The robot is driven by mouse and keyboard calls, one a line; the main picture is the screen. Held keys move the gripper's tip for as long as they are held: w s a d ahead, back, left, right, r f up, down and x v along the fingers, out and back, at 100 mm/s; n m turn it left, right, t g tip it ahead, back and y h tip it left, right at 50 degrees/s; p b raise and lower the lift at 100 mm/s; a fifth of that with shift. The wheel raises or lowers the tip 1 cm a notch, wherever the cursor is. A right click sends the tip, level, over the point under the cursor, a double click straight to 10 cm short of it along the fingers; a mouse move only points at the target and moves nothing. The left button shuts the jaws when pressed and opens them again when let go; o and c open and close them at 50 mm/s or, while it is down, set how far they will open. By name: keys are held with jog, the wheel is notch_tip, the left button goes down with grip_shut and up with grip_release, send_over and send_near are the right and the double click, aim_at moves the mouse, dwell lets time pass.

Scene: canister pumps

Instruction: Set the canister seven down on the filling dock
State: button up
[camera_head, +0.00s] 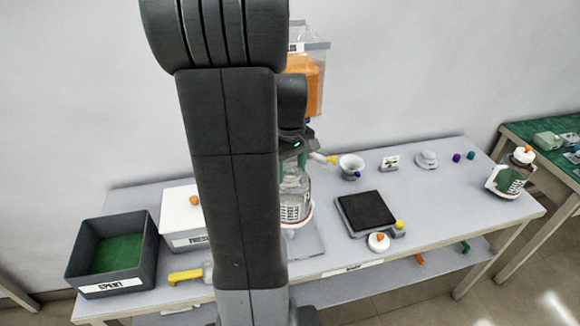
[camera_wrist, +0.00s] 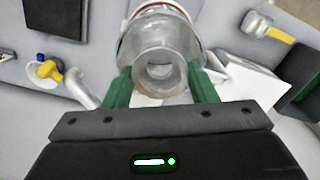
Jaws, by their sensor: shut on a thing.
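A clear canister (camera_head: 294,200) with a white label and a reddish band low down stands upright, partly hidden behind my arm in the head view. My gripper (camera_wrist: 161,78) is shut on the canister's neck, with one green finger on each side. The open round mouth of the canister (camera_wrist: 160,50) faces the wrist camera. A white rounded rim (camera_head: 305,218) shows at its foot, possibly the filling dock; whether the canister rests on it or hovers above cannot be told. The number on the label is too small to read.
A tank of orange liquid (camera_head: 305,80) stands behind the canister. A dark-topped scale (camera_head: 365,210) is to the right, with a white cap (camera_head: 378,242) before it. A white box (camera_head: 180,218) and grey bin (camera_head: 113,252) are left.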

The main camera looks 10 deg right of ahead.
jog(key=shift+f+b, duration=2.4)
jog(key=shift+f, duration=1)
jog(key=shift+f+b, duration=0.95)
jog(key=shift+f, duration=0.6)
jog(key=o, duration=1.5)
jog(key=shift+r, duration=0.1)
jog(key=shift+c, duration=0.2)
notch_tip(320, 180, up, 14)
jog(key=shift+f, duration=0.1)
